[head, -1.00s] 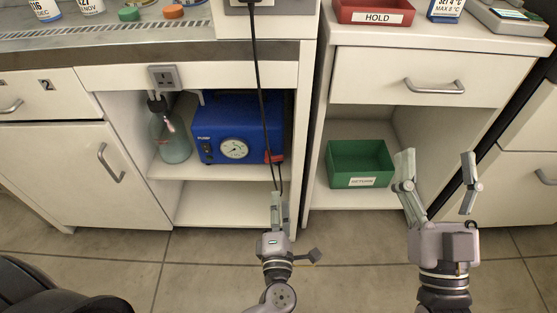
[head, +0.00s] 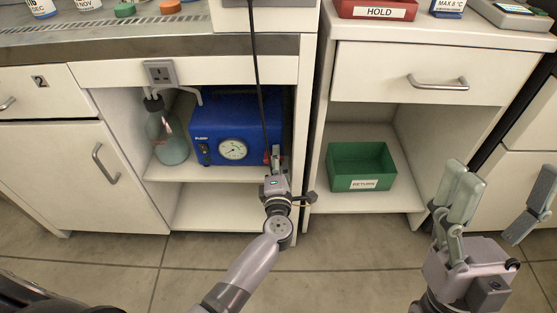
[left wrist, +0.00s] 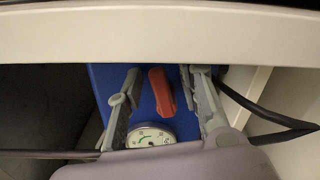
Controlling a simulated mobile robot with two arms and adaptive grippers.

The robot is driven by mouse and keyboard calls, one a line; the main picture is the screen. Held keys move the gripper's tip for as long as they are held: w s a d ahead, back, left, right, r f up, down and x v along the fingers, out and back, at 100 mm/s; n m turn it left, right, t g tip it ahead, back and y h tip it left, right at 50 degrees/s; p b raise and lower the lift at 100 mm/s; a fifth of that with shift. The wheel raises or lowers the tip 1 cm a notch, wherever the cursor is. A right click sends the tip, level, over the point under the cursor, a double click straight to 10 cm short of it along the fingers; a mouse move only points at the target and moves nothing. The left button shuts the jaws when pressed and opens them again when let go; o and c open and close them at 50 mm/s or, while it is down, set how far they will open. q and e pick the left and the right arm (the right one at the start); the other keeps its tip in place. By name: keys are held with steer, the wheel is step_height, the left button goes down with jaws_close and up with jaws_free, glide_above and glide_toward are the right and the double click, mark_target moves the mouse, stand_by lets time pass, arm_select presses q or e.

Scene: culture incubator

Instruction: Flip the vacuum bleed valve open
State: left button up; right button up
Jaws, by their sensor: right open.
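The blue vacuum pump (head: 232,115) with a round white gauge (head: 233,149) stands on the shelf of the open cabinet. Its red valve lever (left wrist: 161,91) shows between the fingers in the left wrist view. My left gripper (head: 275,158) is at the pump's lower right front. In the left wrist view my left gripper (left wrist: 160,90) is open, one finger on each side of the red lever, with gaps on both sides. The lever is mostly hidden by the gripper in the head view. My right gripper (head: 495,205) is open and empty at the right, in front of the right cabinet.
A glass flask (head: 169,140) stands left of the pump. A black cable (head: 256,70) hangs in front of the pump near my left gripper. A green RETURN bin (head: 361,166) is on the right shelf. The cabinet edge crosses the top of the left wrist view.

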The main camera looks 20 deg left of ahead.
arm_select(q)
steer(key=shift+c, duration=0.3)
jaws_close()
stand_by(0.3)
